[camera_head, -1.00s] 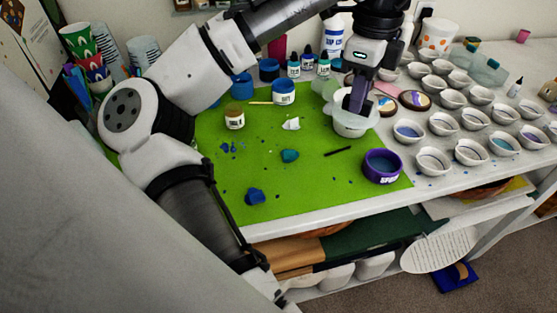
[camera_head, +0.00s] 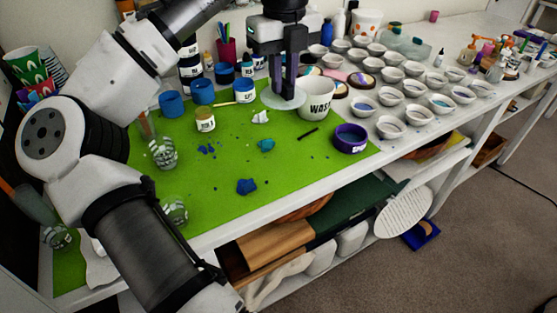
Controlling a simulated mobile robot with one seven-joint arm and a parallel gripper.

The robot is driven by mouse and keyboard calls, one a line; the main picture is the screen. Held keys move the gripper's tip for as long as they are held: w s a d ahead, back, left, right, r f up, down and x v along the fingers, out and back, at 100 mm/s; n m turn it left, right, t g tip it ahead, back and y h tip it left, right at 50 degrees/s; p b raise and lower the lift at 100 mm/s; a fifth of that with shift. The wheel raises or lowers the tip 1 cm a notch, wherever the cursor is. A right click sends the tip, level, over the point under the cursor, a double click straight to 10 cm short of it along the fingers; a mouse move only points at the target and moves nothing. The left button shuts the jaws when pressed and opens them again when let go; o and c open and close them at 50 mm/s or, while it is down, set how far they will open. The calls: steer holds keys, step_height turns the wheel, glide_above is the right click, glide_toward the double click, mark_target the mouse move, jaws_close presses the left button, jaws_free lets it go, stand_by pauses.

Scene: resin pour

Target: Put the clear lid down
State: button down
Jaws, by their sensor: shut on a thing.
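The clear lid (camera_head: 271,99) is a pale translucent disc just left of the white cup marked WAST (camera_head: 318,104), whose top shows open. My gripper (camera_head: 284,94) points down and is shut on the lid near its middle. The lid is over the green mat (camera_head: 215,178); I cannot tell whether it touches the mat or hangs just above it. The lid's right edge is close to the cup, and the fingers hide part of the lid.
A purple tub (camera_head: 350,138) stands at the mat's right edge. Several small white bowls (camera_head: 390,126) fill the table to the right. The mat's front middle is mostly clear, with blue lumps (camera_head: 247,186).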

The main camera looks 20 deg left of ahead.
step_height(320, 180, down, 18)
steer(key=shift+r, duration=0.1)
stand_by(0.4)
steer(key=shift+f, duration=0.2)
steer(key=c, duration=1.4)
jaws_free()
steer(key=shift+c, duration=0.2)
steer(key=shift+o, duration=0.3)
steer(key=shift+r, duration=0.1)
step_height(320, 180, up, 12)
